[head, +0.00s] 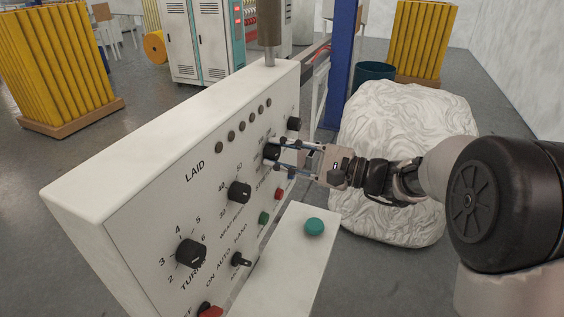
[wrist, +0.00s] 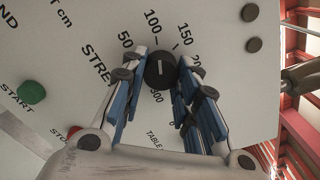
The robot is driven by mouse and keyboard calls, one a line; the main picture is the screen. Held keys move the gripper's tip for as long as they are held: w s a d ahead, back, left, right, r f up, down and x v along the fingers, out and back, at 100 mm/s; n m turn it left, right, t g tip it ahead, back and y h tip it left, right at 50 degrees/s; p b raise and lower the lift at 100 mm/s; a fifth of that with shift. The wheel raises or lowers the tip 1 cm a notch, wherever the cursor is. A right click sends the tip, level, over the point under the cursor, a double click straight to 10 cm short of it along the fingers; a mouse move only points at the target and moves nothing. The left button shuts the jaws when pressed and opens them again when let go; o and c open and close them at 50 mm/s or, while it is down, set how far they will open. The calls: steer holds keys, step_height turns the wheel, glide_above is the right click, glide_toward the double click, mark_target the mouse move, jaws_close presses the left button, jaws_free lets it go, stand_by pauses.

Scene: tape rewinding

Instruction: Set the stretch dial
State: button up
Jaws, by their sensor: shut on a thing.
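The stretch dial (wrist: 160,71) is a round black knob with a short white line on a white panel. In the wrist view its printed scale shows 50, 100, 150 and 200 around it. The white line stands nearly upright in that view, pointing towards the side of 100 and 150; the exact value I cannot tell. My gripper (wrist: 162,66) is shut on the dial, one finger on each side. In the head view my gripper (head: 280,153) reaches in from the right and the dial (head: 271,151) is partly hidden by the fingers.
The panel (head: 180,160) also carries other black dials (head: 239,191), a green button (head: 264,218) and a red button (head: 279,193) close below my gripper. A wrapped white bale (head: 400,130) stands behind my arm.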

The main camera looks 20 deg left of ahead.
stand_by(0.4)
steer(key=o, duration=1.1)
steer(key=shift+c, duration=0.2)
steer(key=s+d, duration=0.1)
steer(key=d, duration=1.1)
